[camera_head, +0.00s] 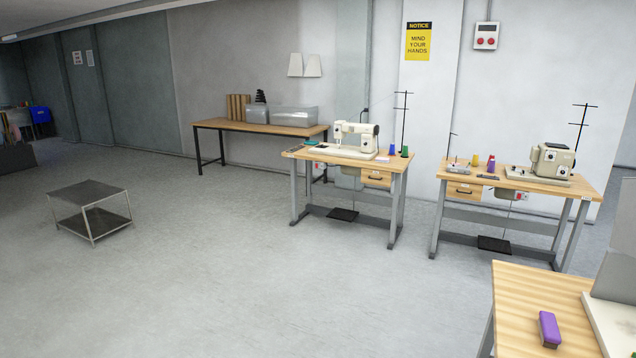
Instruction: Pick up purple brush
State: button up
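A purple brush (549,328) lies on the light wooden top of a table (515,290) at the lower right of the head view. It is a small block with a purple upper part and a darker side facing me. It lies to the left of a pale machine base (612,322), with a strip of bare wood between them. My gripper is not in the head view, so its place and state are hidden.
Two sewing tables, (345,157) and (520,183), stand by the back wall with sewing machines and thread spools. A dark low trolley (90,193) stands at left. A long table (260,128) holds bins. The grey floor in the middle is clear.

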aim_at(550, 331)
jog(key=k+j+u, duration=0.15)
jog(key=i+l+z, duration=0.3)
jog(key=l, duration=0.55)
jog(key=i+l+z, duration=0.35)
jog(key=i+l, duration=0.2)
jog(key=l, duration=0.2)
jog(key=i+l+z, duration=0.3)
jog(key=i+l, duration=0.25)
